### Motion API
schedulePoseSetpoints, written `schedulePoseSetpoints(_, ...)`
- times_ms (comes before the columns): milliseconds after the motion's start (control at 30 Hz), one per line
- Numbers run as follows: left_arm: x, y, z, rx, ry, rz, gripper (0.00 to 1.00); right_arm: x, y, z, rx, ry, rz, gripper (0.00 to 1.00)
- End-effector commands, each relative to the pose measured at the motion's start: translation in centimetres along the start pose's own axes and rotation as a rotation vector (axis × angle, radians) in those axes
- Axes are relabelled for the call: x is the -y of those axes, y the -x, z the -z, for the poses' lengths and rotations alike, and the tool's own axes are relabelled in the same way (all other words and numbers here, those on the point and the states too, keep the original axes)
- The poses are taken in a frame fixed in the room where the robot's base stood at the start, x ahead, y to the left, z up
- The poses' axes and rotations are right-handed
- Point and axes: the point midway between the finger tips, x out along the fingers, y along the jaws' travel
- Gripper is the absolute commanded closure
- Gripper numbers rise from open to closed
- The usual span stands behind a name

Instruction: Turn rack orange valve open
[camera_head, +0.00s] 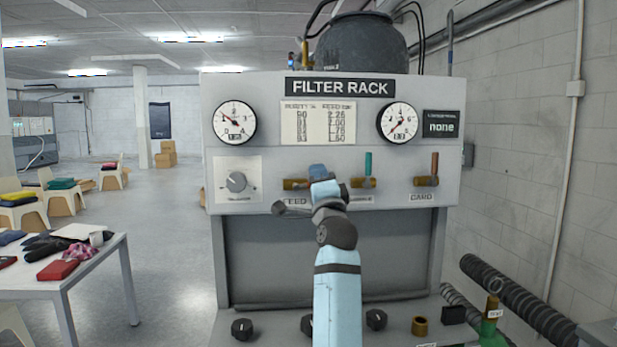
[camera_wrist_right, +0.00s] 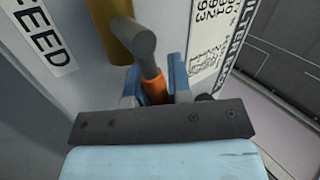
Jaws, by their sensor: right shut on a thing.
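The filter rack (camera_head: 330,225) stands straight ahead, with a row of brass valves on its panel. The valve over the FEED label (camera_head: 294,201) has a brass body (camera_head: 296,184); my right gripper (camera_head: 318,171) hides its handle in the head view. In the right wrist view, the orange valve handle (camera_wrist_right: 153,90) with its grey stem (camera_wrist_right: 140,42) runs between the blue fingers of my right gripper (camera_wrist_right: 158,84), which are shut on it. The brass body (camera_wrist_right: 108,32) and FEED label (camera_wrist_right: 42,38) show beside it. My left gripper is out of view.
A teal-handled valve (camera_head: 368,163) sits just right of my gripper, and a brown-orange-handled valve (camera_head: 435,163) farther right. A regulator knob (camera_head: 237,182) is to the left. Black knobs (camera_head: 242,328) line the lower ledge. A white table (camera_head: 110,262) stands at left.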

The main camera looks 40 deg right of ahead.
Motion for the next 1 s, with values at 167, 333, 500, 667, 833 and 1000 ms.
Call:
schedulePoseSetpoints(167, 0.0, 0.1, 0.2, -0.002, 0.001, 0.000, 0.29, -0.4, -0.3, 0.7, -0.045, -0.072, 0.005, 1.00)
schedulePoseSetpoints(333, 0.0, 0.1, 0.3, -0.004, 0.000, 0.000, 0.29, -0.8, -0.2, 1.0, -0.080, -0.124, 0.005, 1.00)
schedulePoseSetpoints(500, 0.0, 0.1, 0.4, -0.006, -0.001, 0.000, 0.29, -1.1, -0.2, 1.2, -0.101, -0.156, 0.005, 1.00)
schedulePoseSetpoints(667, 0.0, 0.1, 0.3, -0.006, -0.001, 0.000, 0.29, -1.1, -0.2, 1.2, -0.108, -0.166, 0.006, 1.00)
schedulePoseSetpoints(833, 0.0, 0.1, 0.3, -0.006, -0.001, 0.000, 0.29, -1.1, -0.2, 1.2, -0.109, -0.167, 0.007, 1.00)
schedulePoseSetpoints(1000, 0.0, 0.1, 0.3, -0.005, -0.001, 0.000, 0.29, -1.1, -0.2, 1.2, -0.108, -0.167, 0.007, 0.79)
